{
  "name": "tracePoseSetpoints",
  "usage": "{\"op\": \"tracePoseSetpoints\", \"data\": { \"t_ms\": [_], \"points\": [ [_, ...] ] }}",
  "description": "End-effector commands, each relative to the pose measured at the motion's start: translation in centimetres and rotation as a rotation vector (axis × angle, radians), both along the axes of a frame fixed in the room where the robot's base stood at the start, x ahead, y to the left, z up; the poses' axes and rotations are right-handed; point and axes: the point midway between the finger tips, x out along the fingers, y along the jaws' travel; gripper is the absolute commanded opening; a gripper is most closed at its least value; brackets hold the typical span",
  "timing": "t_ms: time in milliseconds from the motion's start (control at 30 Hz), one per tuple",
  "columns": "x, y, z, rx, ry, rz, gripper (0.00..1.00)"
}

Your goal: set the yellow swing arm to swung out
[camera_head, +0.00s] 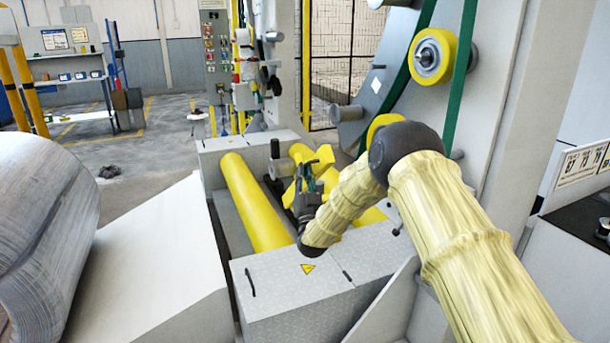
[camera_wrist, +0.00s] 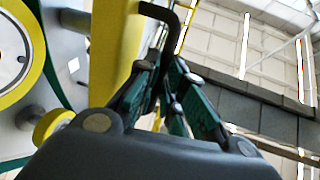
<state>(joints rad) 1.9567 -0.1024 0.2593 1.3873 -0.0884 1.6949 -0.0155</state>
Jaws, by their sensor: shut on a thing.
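The yellow swing arm (camera_head: 322,158) shows in the head view as a short angled yellow piece above the rollers, just beyond my gripper. In the wrist view the swing arm (camera_wrist: 113,45) is a broad yellow bar left of my fingers. A bent black handle (camera_wrist: 162,13) comes off its side and runs down between my fingertips. My gripper (camera_wrist: 168,80) is shut on this handle. In the head view my gripper (camera_head: 304,172) points up at the swing arm, and the handle is too small to make out there.
Two yellow rollers, one of them the left roller (camera_head: 252,200), lie in the grey machine bed. A tall grey frame with a yellow wheel (camera_head: 432,57) and green belt stands at the right. A control panel (camera_head: 216,50) is behind.

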Motion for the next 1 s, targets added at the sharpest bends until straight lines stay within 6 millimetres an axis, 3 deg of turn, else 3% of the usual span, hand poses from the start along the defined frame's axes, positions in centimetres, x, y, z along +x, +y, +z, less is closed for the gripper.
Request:
{"op": "tracePoseSetpoints", "data": {
  "t_ms": [233,267,367,767,1000],
  "points": [
    [-0.2,-0.1,-0.9,0.0,0.011,0.0,0.0],
    [-0.2,-0.1,-1.0,0.0,0.012,0.0,0.14],
    [-0.2,0.0,-0.9,-0.001,0.011,0.001,0.32],
    [-0.4,0.3,-0.8,0.0,0.008,0.004,0.32],
    [-2.8,-0.1,-3.0,-0.001,0.011,0.003,0.32]
  ]
}}
